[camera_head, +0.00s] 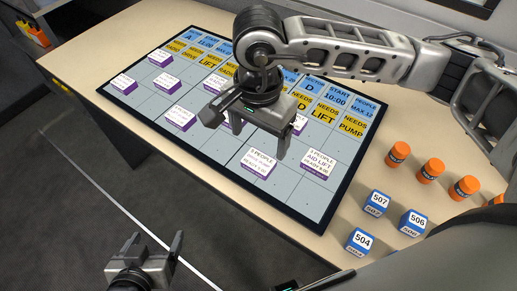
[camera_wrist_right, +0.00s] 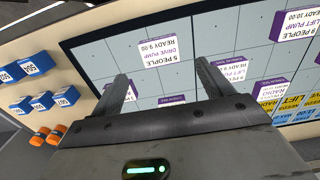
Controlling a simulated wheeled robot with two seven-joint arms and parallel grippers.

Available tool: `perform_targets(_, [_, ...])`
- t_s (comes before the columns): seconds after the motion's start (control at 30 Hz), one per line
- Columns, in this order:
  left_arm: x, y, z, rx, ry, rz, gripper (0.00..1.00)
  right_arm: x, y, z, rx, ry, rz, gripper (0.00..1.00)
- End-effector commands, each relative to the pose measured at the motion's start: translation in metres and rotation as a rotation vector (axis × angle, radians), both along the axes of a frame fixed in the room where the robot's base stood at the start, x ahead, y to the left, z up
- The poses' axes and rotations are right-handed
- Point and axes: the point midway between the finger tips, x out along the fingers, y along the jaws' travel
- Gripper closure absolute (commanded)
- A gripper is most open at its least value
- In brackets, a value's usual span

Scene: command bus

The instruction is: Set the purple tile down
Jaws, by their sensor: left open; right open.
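Several white-topped tiles with purple sides lie on the grid board (camera_head: 205,155); which one the task means I cannot tell. My right gripper (camera_head: 245,145) is open above the board. Below its fingers sits the tile reading 5 PEOPLE, DRIVE PUMP (camera_head: 258,164). In the right wrist view this tile (camera_wrist_right: 160,52) lies just past the spread fingertips (camera_wrist_right: 165,70), apart from them, flat on the board. An AID LIFT tile (camera_head: 317,163) lies to its right. My left gripper (camera_head: 150,262) is open and empty, off the table's front edge.
Blue blocks 507 (camera_head: 376,203), 506 (camera_head: 414,222) and 504 (camera_head: 360,241) stand right of the board on the tan table (camera_head: 125,45). Blue and yellow label cards (camera_head: 348,125) line the board's far side. Some grid cells are bare.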

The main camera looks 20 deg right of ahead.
Motion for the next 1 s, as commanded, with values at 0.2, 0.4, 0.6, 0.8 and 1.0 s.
perform_targets(0.2, [-0.001, 0.000, -0.002, -0.001, 0.001, -0.003, 0.21, 0.000, 0.000, 0.036, 0.000, -0.002, 0.001, 0.21])
perform_targets(0.4, [0.000, 0.000, 0.001, -0.004, -0.005, -0.003, 0.21, 0.000, 0.000, 0.047, -0.001, 0.000, 0.000, 0.21])
perform_targets(0.6, [0.000, -0.001, 0.001, -0.004, -0.005, -0.004, 0.21, 0.000, 0.000, 0.048, -0.001, 0.001, 0.000, 0.21])
perform_targets(0.8, [0.000, -0.001, 0.001, -0.005, -0.005, -0.003, 0.21, -0.001, 0.000, 0.048, -0.001, 0.001, 0.000, 0.21])
perform_targets(1.0, [0.003, -0.002, 0.003, -0.008, -0.012, 0.001, 0.21, -0.001, 0.000, 0.047, -0.001, 0.001, 0.001, 0.21])
